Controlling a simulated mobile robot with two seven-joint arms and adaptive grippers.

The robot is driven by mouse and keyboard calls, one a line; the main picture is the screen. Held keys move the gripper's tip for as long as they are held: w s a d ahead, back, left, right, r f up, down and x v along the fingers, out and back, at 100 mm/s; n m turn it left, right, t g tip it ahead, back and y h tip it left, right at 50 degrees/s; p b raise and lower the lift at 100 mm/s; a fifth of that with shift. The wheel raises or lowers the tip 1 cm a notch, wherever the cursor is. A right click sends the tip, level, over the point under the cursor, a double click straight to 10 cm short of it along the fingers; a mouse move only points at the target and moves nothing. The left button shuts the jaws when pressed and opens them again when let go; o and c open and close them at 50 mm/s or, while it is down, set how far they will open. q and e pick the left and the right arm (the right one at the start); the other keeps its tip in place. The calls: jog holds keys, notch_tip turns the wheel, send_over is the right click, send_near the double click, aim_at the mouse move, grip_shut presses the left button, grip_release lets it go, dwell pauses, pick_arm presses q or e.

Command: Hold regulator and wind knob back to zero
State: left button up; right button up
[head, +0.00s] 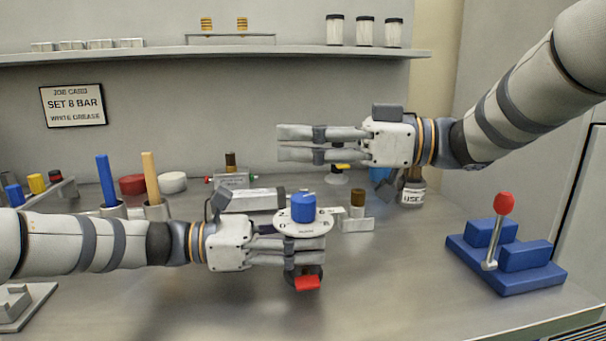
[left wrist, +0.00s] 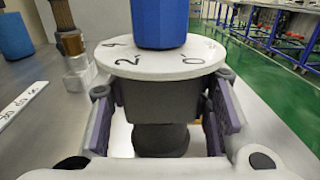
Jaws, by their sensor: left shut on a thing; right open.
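The regulator has a blue knob (head: 303,207) on a round white dial plate (head: 315,225) with dark numerals, and a red part (head: 307,283) low at its front. My left gripper (head: 305,252) is shut on the regulator's dark body below the dial. In the left wrist view the dark body (left wrist: 160,102) sits between the finger pads, with the dial (left wrist: 160,62) above it showing a 2 and a 0. The knob's top is cut off there. My right gripper (head: 280,143) is open and empty, above the knob, fingers pointing left.
A blue fixture (head: 515,265) with a red-topped lever stands at right. Behind the regulator are a grey block (head: 253,199), small fittings and a labelled jar (head: 413,193). Blue and tan sticks stand in cups at left. The front bench is clear.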

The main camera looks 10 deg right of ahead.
pick_arm(q)
jog(key=shift+f, duration=0.1)
dwell(0.3)
jog(key=o, duration=1.1)
jog(key=shift+o, duration=0.3)
jog(key=shift+a, duration=0.1)
